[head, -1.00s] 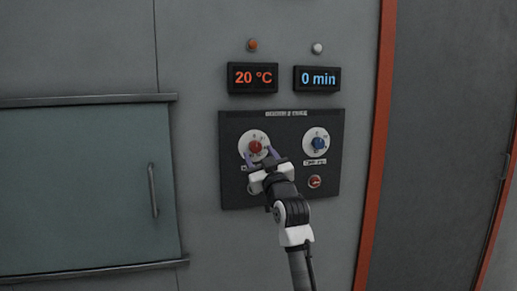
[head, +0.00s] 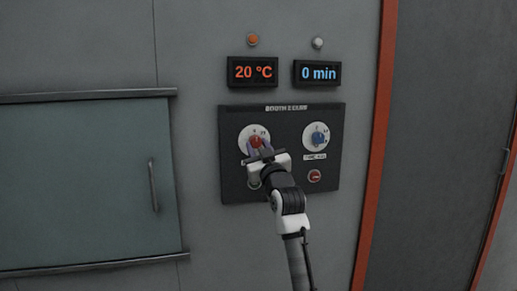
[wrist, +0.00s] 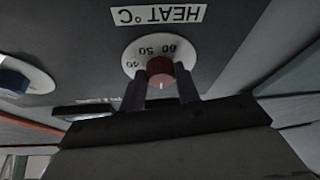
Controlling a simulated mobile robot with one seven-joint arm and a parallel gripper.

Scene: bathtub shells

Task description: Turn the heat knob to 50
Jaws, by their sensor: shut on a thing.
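The red heat knob (head: 256,141) sits on a white round dial (head: 246,132) at the left of the dark control panel (head: 290,183). In the wrist view the knob (wrist: 160,70) is between my two dark fingers, under the upside-down "HEAT °C" label (wrist: 158,15). The dial numbers 40, 50 and 60 show there. My gripper (head: 258,148) is shut on the red knob, and its fingers hide part of the dial. The orange display (head: 253,72) above reads 20 °C. I cannot tell exactly which number the knob points at.
A blue knob (head: 319,138) on its own white dial is to the right, with a red button (head: 314,176) below it. A blue display (head: 318,73) reads 0 min. A teal door with a handle (head: 153,186) is at the left. An orange frame strip (head: 378,150) runs down the right.

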